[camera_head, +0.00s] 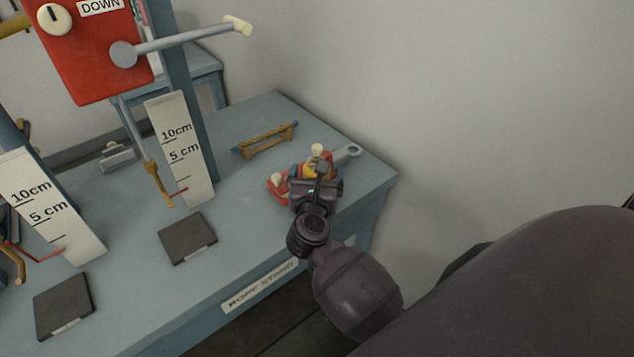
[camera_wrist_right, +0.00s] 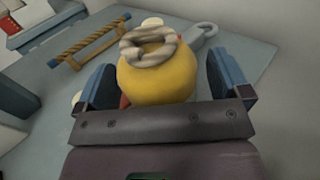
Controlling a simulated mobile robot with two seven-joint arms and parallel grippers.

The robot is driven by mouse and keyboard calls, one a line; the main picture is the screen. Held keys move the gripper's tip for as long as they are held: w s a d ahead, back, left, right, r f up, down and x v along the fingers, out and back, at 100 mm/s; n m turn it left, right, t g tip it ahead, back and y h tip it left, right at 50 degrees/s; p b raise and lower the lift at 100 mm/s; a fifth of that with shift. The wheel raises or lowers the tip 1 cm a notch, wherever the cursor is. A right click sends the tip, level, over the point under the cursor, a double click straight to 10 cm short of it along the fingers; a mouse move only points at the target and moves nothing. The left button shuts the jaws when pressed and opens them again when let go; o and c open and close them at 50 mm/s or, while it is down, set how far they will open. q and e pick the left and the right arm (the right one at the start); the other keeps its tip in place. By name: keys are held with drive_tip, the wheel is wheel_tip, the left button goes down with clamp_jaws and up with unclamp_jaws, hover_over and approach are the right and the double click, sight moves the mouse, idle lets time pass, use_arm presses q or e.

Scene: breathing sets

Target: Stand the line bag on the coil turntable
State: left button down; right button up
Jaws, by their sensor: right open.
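The line bag appears to be the rounded yellow bag with a pale rope ring on top (camera_wrist_right: 158,78) in the right wrist view. A small part of its yellow also shows in the head view, mostly hidden by my gripper. My right gripper (camera_head: 316,178) is open over the right part of the blue table. In the wrist view its two blue fingers (camera_wrist_right: 162,88) stand either side of the yellow bag; I cannot tell whether they touch it. I cannot pick out the coil turntable with certainty. My left gripper is not in view.
A red piece (camera_head: 276,188) lies left of my gripper, and a grey ringed piece (camera_head: 347,153) lies behind it. A wooden rope rack (camera_head: 266,140) stands further back. Dark pads (camera_head: 187,239) and white scale boards (camera_head: 182,150) occupy the left. The blue table (camera_head: 245,205) has bare room mid-table.

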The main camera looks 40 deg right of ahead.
drive_tip(key=shift+c, duration=0.2)
drive_tip(key=c, duration=1.3)
